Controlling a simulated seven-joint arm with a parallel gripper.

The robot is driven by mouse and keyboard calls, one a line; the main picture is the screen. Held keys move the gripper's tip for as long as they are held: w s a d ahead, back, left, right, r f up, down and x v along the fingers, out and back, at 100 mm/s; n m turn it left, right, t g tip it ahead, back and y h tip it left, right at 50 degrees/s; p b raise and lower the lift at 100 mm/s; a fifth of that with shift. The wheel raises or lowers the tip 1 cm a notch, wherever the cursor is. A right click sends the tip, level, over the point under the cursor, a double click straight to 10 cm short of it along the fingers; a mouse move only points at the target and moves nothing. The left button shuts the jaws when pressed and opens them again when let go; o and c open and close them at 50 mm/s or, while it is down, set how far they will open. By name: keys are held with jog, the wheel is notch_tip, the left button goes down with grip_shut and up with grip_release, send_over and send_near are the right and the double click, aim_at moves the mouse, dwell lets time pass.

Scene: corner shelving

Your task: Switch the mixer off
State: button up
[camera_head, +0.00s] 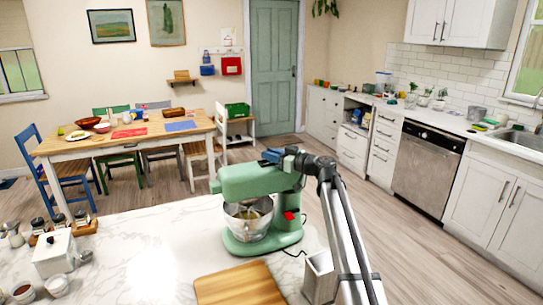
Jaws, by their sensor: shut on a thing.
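The green stand mixer (240,182) stands upright on the white marble counter, with a steel bowl (247,222) under its head. A red part (291,216), perhaps its switch, shows on the right side of the mixer's stand. My gripper (270,156) is at the top rear of the mixer head, with a blue patch near its end. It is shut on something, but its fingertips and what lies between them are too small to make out. Whether the mixer is running cannot be told.
A wooden board (240,286) lies in front of the mixer, and an open grey-white container (320,278) stands right of it beside my arm. A white box (55,254) and jars are at the counter's left. The counter between is clear.

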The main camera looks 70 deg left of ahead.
grip_shut()
jog(key=shift+w, duration=1)
jog(key=o, duration=0.7)
grip_release()
jog(key=shift+c, duration=0.2)
jog(key=v, duration=1.3)
jog(key=shift+w+d, duration=0.2)
jog(key=shift+d, duration=0.15)
jog(key=shift+f, duration=0.1)
